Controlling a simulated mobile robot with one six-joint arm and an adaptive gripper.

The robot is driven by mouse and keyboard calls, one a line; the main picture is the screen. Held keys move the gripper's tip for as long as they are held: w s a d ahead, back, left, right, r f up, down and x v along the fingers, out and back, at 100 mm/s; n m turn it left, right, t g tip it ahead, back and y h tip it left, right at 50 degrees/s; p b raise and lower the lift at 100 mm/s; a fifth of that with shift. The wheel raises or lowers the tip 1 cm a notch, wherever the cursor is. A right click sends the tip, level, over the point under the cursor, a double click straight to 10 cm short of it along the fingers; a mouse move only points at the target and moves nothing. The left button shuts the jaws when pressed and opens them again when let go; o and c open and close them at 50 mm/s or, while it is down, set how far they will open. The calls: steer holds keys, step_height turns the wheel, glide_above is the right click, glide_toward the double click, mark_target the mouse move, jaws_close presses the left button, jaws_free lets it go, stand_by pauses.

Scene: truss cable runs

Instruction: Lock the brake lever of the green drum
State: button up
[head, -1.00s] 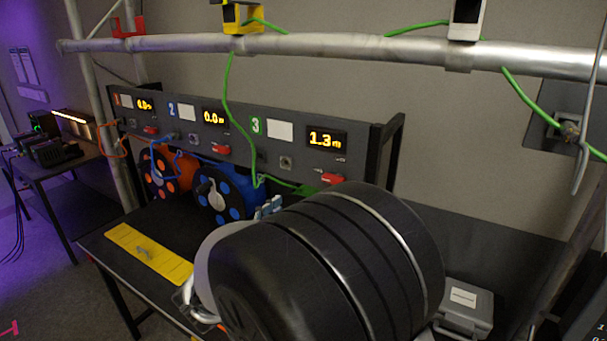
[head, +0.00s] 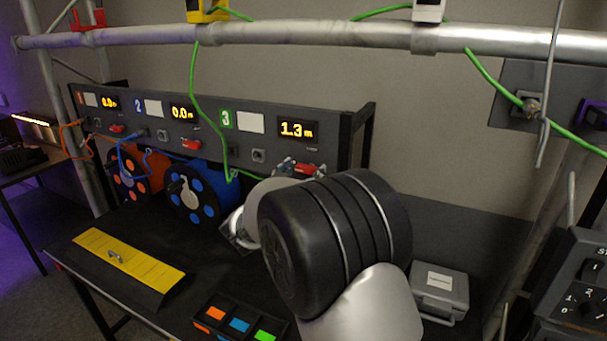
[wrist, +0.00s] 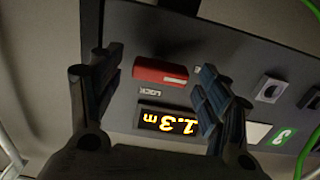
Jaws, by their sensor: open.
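The red brake lever (head: 306,170) of station 3 sits on the grey panel under the 1.3 m display (head: 297,130). In the wrist view, which is upside down, the lever (wrist: 160,72) lies level between my fingers, beside the word LOCK (wrist: 150,91). My gripper (head: 288,168) is open in front of the panel; its fingertips (wrist: 158,85) stand either side of the lever with a gap to each side. I cannot tell whether they touch the panel. The green 3 label (head: 227,119) marks this station. The green drum is hidden behind my arm.
Stations 1 and 2 have red levers (head: 191,144), with an orange drum (head: 133,175) and a blue drum (head: 197,195) below. A green cable (head: 193,95) hangs from the truss pipe (head: 300,36). A grey case (head: 440,290) and yellow plate (head: 115,260) lie on the bench.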

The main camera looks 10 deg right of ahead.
steer(key=shift+w+d, duration=0.2)
steer(key=shift+w, duration=0.05)
steer(key=shift+c, duration=0.4)
steer(key=c, duration=1)
